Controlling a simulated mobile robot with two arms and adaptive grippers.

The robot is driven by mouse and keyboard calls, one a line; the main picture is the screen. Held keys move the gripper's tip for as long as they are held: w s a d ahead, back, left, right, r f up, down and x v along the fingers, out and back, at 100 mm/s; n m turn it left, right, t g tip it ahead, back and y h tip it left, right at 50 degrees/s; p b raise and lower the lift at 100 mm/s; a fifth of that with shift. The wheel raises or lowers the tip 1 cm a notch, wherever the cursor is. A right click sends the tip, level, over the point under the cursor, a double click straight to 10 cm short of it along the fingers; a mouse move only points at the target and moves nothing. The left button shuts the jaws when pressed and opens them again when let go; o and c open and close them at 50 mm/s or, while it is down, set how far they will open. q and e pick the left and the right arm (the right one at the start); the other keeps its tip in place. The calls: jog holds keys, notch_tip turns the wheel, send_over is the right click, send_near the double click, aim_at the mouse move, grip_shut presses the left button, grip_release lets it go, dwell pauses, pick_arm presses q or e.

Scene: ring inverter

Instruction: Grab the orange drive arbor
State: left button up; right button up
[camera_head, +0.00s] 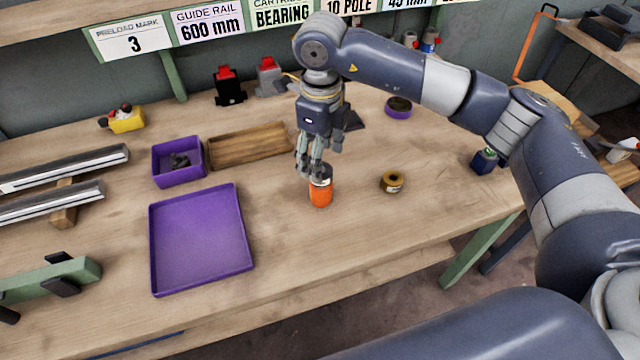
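The orange drive arbor (321,195) stands upright on the wooden bench near the middle of the view. It has an orange body and a darker grey top. My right gripper (316,172) points straight down, with its fingertips at the arbor's top. The fingers overlap the top in this view, so I cannot tell whether they grip it or are only beside it. My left gripper is not in view.
A brown ring (392,182) lies to the right of the arbor. A flat purple tray (200,240), a small purple bin (165,180) and a wooden tray (250,146) are to the left. A purple-and-black round part (398,106) lies behind. Bench in front is clear.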

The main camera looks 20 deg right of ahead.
aim_at(321, 185)
notch_tip(321, 185, down, 4)
jog(key=shift+r, duration=0.15)
jog(key=f, duration=0.1)
jog(key=f+p, duration=0.1)
jog(key=f, duration=0.1)
jog(key=f+p, duration=0.1)
jog(key=shift+s+f, duration=0.25)
jog(key=shift+f, duration=0.55)
jog(key=shift+w+r, duration=0.1)
jog(key=c, duration=1.4)
